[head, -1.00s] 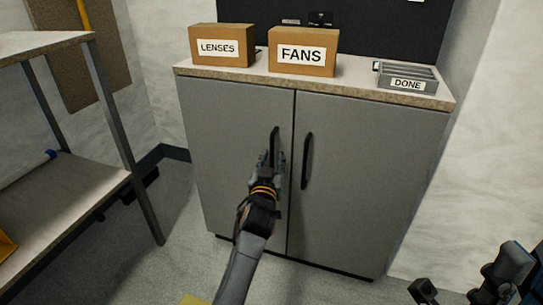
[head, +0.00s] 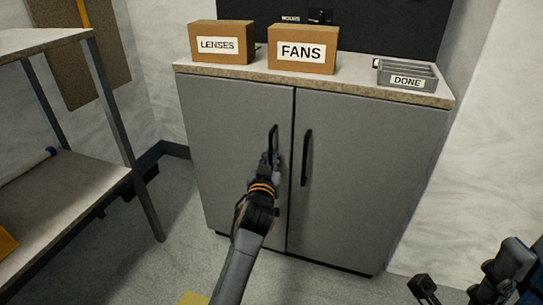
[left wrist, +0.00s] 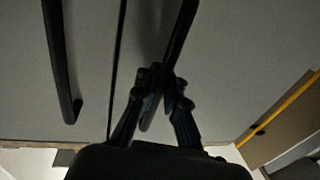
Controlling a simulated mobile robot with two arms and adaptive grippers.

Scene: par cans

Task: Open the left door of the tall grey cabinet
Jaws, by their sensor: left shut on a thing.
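The tall grey cabinet has a left door (head: 235,150) and a right door (head: 365,175), each with a black vertical bar handle. The left door's handle (head: 273,142) shows above my left gripper (head: 269,158), whose fingers are shut on its lower part. In the left wrist view the fingers (left wrist: 162,82) meet around this handle (left wrist: 179,35). The right door's handle (head: 307,157) is free and also shows in the left wrist view (left wrist: 60,65). The left door looks nearly closed, with a dark seam between the doors.
Cardboard boxes labelled LENSES (head: 222,44) and FANS (head: 303,51) and a grey DONE tray (head: 407,74) stand on the cabinet top. A shelf unit (head: 125,125) stands at the left. Grey floor (head: 185,220) lies between it and the cabinet.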

